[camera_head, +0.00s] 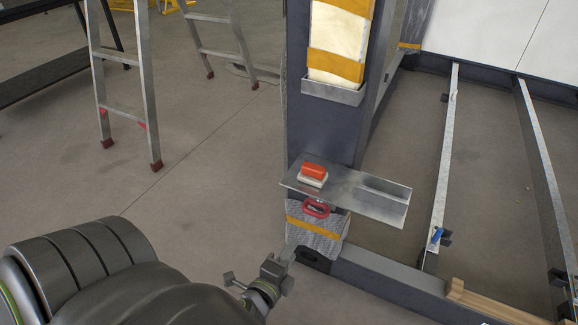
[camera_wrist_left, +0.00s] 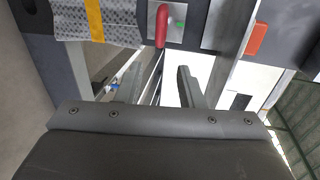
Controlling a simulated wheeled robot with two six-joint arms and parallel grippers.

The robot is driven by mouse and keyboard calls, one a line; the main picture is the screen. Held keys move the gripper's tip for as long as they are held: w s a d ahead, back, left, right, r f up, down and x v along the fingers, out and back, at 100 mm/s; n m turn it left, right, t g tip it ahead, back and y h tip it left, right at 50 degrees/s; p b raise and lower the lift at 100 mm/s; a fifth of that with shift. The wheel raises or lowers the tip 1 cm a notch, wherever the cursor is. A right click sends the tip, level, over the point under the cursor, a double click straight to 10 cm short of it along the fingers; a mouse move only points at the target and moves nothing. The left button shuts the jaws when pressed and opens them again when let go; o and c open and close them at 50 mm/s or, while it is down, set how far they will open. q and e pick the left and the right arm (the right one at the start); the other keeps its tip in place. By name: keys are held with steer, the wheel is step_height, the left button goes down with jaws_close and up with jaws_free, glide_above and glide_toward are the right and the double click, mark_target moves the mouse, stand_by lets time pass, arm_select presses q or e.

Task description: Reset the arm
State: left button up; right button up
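My left arm (camera_head: 140,285) comes in from the lower left in the head view. Its gripper (camera_head: 265,285) is in front of and below the metal shelf plate, left of the frame's bottom rail. In the left wrist view the two fingers stand apart with an empty gap between them (camera_wrist_left: 135,82), so the gripper is open. A red handle (camera_head: 316,208) is at the plate's front edge; it also shows beyond the fingers in the left wrist view (camera_wrist_left: 162,25). I see no contact with it. My right gripper is not in view.
The shelf plate (camera_head: 365,197) juts from a dark post (camera_head: 325,135) and carries an orange-and-white block (camera_head: 313,174). A wrapped bundle with a yellow band (camera_head: 318,232) is below it. Frame rails (camera_head: 440,160) lie right. A stepladder (camera_head: 147,85) stands back left; the floor between is clear.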

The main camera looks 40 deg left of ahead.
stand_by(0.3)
